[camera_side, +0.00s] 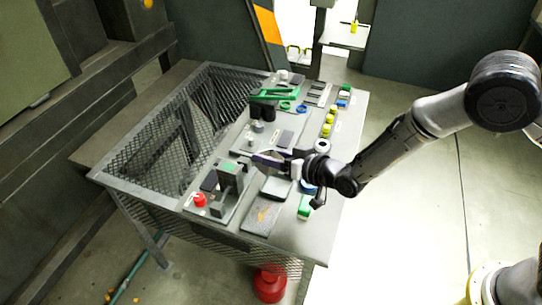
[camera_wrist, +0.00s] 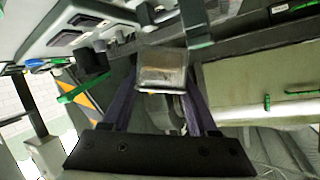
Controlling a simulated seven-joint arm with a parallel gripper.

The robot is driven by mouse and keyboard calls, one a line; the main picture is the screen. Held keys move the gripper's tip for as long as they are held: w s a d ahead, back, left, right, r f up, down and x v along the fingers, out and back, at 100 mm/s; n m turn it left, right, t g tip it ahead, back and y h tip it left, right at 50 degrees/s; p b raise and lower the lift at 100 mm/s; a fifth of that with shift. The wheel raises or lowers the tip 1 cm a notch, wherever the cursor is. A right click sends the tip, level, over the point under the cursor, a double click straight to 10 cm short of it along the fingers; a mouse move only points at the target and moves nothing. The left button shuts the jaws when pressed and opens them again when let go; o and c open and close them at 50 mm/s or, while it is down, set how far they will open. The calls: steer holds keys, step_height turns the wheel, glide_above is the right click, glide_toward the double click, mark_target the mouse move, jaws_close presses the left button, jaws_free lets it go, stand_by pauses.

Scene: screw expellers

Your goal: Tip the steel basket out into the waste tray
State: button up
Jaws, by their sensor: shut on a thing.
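My gripper (camera_side: 258,159) is above the middle of the table in the side view, its purple fingers pointing left. In the wrist view its fingers (camera_wrist: 163,98) are closed on the steel basket (camera_wrist: 163,72), a small grey metal box with a brownish face and a bright lower rim. The wrist view is strongly tilted. The basket's contents are not clear. In the side view the basket is too small and covered to make out well. A shallow grey tray (camera_side: 262,216) with orange marks lies at the near edge, probably the waste tray.
A grey upright fixture (camera_side: 229,182) and a red button (camera_side: 200,200) stand left of the gripper. A pale-rimmed box (camera_side: 276,188) lies below it. A green-handled device (camera_side: 272,94) stands behind. Yellow pieces (camera_side: 328,124) line the right side. Mesh covers the table's left part.

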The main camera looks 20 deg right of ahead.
steer(key=m+y, duration=0.2)
steer(key=m, duration=0.2)
steer(key=shift+w+d+r+y, duration=0.1)
steer(key=shift+d+r+y, duration=0.2)
steer(key=shift+y, duration=0.1)
steer(key=m, duration=0.1)
steer(key=m+y, duration=0.1)
steer(key=m, duration=0.1)
steer(key=shift+d, duration=0.3)
steer(key=shift+r+y, duration=0.2)
steer(key=shift+y, duration=0.1)
steer(key=shift+m+t, duration=0.4)
steer(key=shift+m, duration=0.3)
steer(key=shift+w, duration=0.1)
steer(key=shift+m+y, duration=0.5)
